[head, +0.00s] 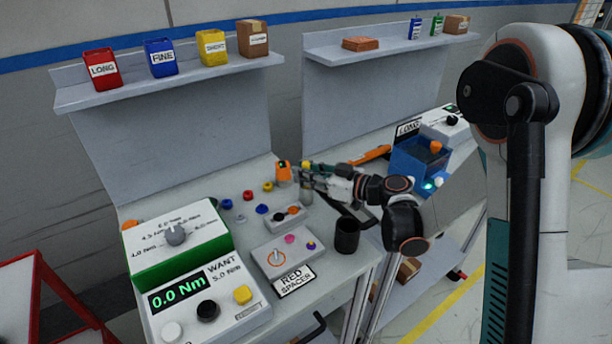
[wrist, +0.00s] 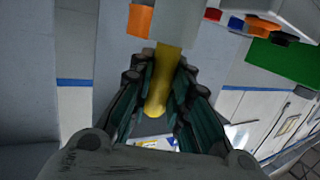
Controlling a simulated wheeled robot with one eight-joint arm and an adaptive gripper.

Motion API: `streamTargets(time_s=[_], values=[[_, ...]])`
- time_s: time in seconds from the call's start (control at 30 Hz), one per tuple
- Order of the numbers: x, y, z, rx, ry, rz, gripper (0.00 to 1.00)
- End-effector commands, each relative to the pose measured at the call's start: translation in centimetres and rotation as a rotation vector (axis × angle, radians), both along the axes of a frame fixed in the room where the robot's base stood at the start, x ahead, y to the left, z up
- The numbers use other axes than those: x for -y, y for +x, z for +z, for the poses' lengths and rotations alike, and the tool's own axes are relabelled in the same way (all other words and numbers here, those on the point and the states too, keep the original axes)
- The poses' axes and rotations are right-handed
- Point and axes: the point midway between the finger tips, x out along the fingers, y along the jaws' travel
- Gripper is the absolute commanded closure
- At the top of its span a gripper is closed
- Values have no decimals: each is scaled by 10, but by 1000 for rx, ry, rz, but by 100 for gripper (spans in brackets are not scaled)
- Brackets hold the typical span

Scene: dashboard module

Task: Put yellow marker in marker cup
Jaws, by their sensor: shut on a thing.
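My gripper (head: 312,174) is over the back of the left bench in the head view, with its fingers pointing left. In the wrist view, my gripper (wrist: 160,90) is shut on the yellow marker (wrist: 163,75), which lies lengthwise between the fingers. The marker is hard to pick out in the head view. A dark, round cup (head: 347,236), which looks like the marker cup, stands upright near the right front edge of the bench, below my arm and apart from the gripper. Its inside is not clear.
An orange object (head: 283,171) is just left of my fingertips. Several coloured knobs and a small grey control box (head: 288,216) are on the bench (head: 330,268). A torque unit (head: 205,300) fills the front left. A blue bin (head: 420,158) stands to the right.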

Motion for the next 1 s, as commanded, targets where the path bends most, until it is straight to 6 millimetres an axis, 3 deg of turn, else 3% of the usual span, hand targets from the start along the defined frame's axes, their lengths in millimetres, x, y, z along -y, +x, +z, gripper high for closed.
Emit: streamTargets(time_s=[0.2,0.23,0.3,0.33,0.73,1.0], values=[[0,0,-1,0,0,0,100],[0,0,-2,0,0,0,81],[0,0,-1,0,0,0,65],[0,0,-1,0,0,0,63],[2,-1,2,0,0,-1,63],[40,-25,12,1,0,-4,63]])
